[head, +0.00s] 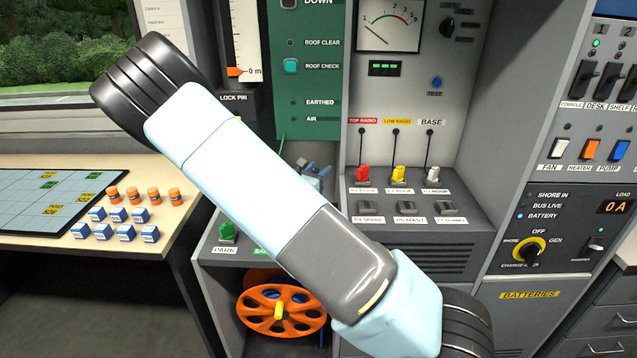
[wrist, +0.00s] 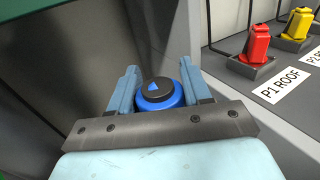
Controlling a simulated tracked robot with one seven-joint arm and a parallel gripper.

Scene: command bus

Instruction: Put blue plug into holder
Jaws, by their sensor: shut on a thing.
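In the wrist view a blue plug (wrist: 158,97) with a round black top and a small blue triangle sits between the two blue fingers of my gripper (wrist: 158,70). My gripper is shut on it. In the head view my gripper (head: 316,170) shows only partly, behind my arm, in front of the green panel's lower part and left of the plug shelf. I cannot tell which fitting is the holder. A row of dark covered sockets (head: 369,208) sits below the coloured plugs.
A red plug (head: 363,174), a yellow plug (head: 398,174) and a white plug (head: 432,174) stand on the shelf. A green plug (head: 227,232) is by the PARK label. An orange reel (head: 281,303) sits below. Blue blocks (head: 126,232) are on the left desk.

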